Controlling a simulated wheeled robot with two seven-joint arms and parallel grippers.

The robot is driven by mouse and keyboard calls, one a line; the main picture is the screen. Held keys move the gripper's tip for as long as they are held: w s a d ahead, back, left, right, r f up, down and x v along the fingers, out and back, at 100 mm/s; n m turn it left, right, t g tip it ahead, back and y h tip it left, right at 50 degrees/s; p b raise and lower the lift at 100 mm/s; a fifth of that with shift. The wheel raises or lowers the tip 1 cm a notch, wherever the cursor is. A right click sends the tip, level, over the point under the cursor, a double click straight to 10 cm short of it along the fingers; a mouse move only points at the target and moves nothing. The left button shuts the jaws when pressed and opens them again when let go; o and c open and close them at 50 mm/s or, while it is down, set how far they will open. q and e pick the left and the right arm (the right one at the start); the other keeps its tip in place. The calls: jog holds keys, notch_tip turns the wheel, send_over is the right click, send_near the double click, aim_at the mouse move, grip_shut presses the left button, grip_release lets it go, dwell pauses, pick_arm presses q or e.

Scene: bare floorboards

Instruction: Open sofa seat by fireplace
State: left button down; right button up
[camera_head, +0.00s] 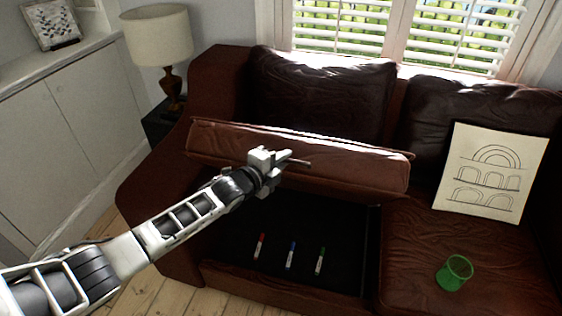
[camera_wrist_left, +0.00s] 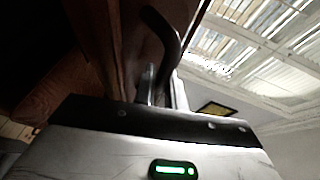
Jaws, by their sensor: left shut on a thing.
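The brown leather sofa has its left seat (camera_head: 300,150) tilted up, with a dark storage space (camera_head: 290,225) open below it. My left gripper (camera_head: 285,160) is at the front of the raised seat, shut on its edge or a thin handle there; I cannot tell exactly which. In the left wrist view a dark curved piece (camera_wrist_left: 165,40) lies by the fingers, against the dark red-brown seat (camera_wrist_left: 110,50). My right gripper is not in view. No fireplace shows.
Red (camera_head: 259,246), blue (camera_head: 290,255) and green (camera_head: 320,261) markers lie in the storage space. A green cup (camera_head: 454,273) and an arch drawing (camera_head: 491,172) are on the right seat. A lamp (camera_head: 158,45) stands left, beside a white cabinet (camera_head: 60,130).

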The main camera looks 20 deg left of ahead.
pick_arm(q)
jog(key=c, duration=1.5)
grip_release()
jog(key=shift+f, duration=0.1)
jog(key=shift+s, duration=0.1)
jog(key=v, duration=1.6)
jog(key=shift+c, duration=0.2)
